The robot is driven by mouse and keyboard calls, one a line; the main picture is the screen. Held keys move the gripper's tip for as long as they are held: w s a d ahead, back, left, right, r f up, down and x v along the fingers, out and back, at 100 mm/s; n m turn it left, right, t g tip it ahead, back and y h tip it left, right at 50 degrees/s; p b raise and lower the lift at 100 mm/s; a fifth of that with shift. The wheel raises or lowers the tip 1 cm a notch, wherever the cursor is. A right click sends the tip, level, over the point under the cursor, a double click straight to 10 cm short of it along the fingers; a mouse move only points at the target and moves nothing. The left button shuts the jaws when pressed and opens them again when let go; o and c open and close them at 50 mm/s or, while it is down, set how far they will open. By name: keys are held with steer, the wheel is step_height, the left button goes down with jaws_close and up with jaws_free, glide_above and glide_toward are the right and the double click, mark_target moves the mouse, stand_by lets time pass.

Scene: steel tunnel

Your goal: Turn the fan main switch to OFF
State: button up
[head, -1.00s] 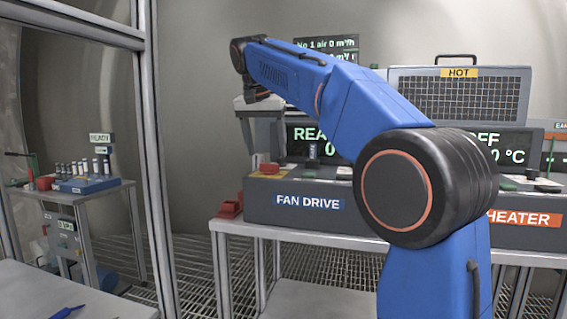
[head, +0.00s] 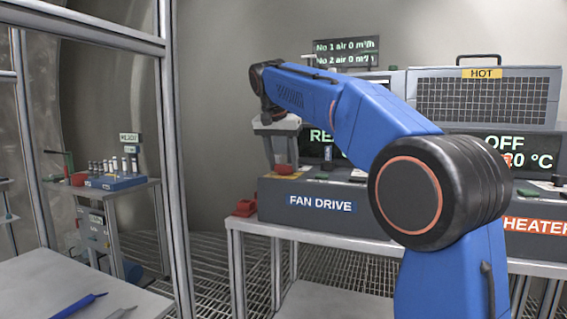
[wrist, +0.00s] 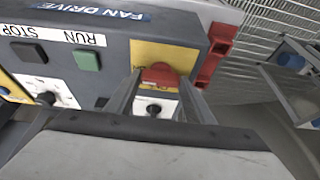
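The fan drive panel (head: 300,222) is a dark grey box with a blue FAN DRIVE label. The wrist view shows a red rotary knob (wrist: 160,74) on a yellow plate (wrist: 185,56) at the panel's end, which I take for the main switch. My gripper (wrist: 159,80) points down at it, fingers apart, one on each side of the knob. Whether the fingers touch the knob cannot be told. In the head view the knob (head: 284,169) shows low between the fingers of my gripper (head: 283,165). Its marked position is not readable.
A green RUN button (wrist: 87,60), a black STOP button (wrist: 30,51) and a small black knob (wrist: 153,109) are near the switch. A red bracket (head: 245,208) sits at the panel's left end. The heater box (head: 485,97) stands at right. A metal frame post (head: 172,150) stands left.

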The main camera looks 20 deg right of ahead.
steer(key=shift+n, duration=0.4)
steer(key=n, duration=0.1)
steer(key=n+y, duration=0.1)
steer(key=shift+s+d+n+t, duration=0.1)
steer(key=shift+d+n+t, duration=0.1)
steer(key=shift+n+t, duration=0.15)
steer(key=n+y, duration=0.1)
steer(key=n, duration=0.1)
steer(key=n+y, duration=0.1)
steer(key=n, duration=0.2)
steer(key=shift+d+n+y, duration=0.15)
steer(key=shift+n+y, duration=0.1)
steer(key=shift+y, duration=0.05)
steer(key=n, duration=0.2)
steer(key=n+y, duration=0.1)
steer(key=n, duration=0.1)
steer(key=shift+d+n+y, duration=0.15)
steer(key=shift+n+y, duration=0.15)
steer(key=n+g, duration=0.1)
steer(key=n, duration=0.1)
steer(key=n+y, duration=0.1)
steer(key=n, duration=0.1)
steer(key=shift+w+g, duration=0.2)
steer(key=shift+g, duration=0.15)
steer(key=shift+n, duration=0.3)
steer(key=o, duration=1.1)
steer(key=shift+c, duration=0.2)
